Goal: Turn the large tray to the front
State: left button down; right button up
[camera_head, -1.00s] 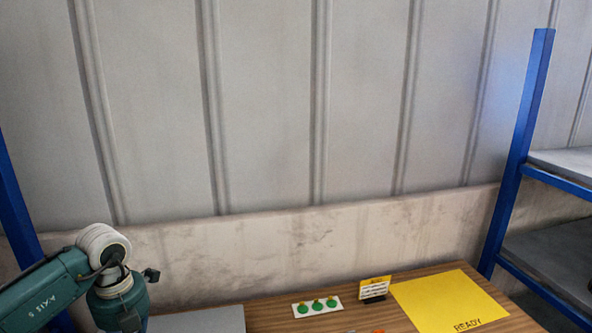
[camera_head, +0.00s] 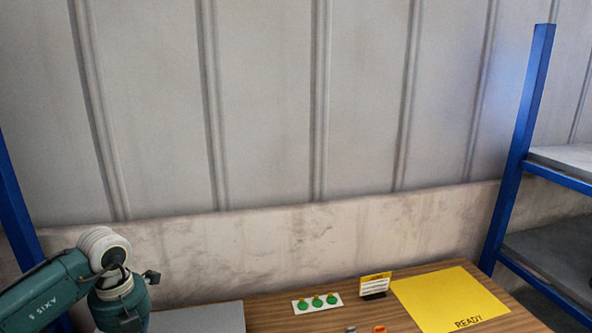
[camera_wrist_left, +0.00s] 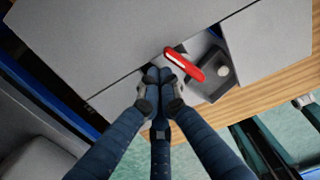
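A flat grey surface (camera_head: 198,319) shows at the bottom left of the table in the head view. In the left wrist view, wide grey panels (camera_wrist_left: 120,50) and (camera_wrist_left: 275,40) lie on either side of a gap. I cannot tell which of these is the large tray. In the gap is a darker grey box-like part (camera_wrist_left: 217,75) with a red bar (camera_wrist_left: 184,64) beside it. My left gripper (camera_wrist_left: 160,75) has its fingertips together just below the red bar's end, with nothing visible between them. Whether it touches anything is unclear.
The wooden table (camera_head: 275,314) holds a yellow READY sheet (camera_head: 447,300), a small yellow-and-white sign (camera_head: 375,284), a white plate with green knobs (camera_head: 317,302), and a small orange part (camera_head: 379,329). A blue-framed shelf (camera_head: 517,150) stands at right.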

dwell(0.6)
jog(key=shift+f+b, duration=0.85)
jog(key=shift+b, duration=0.05)
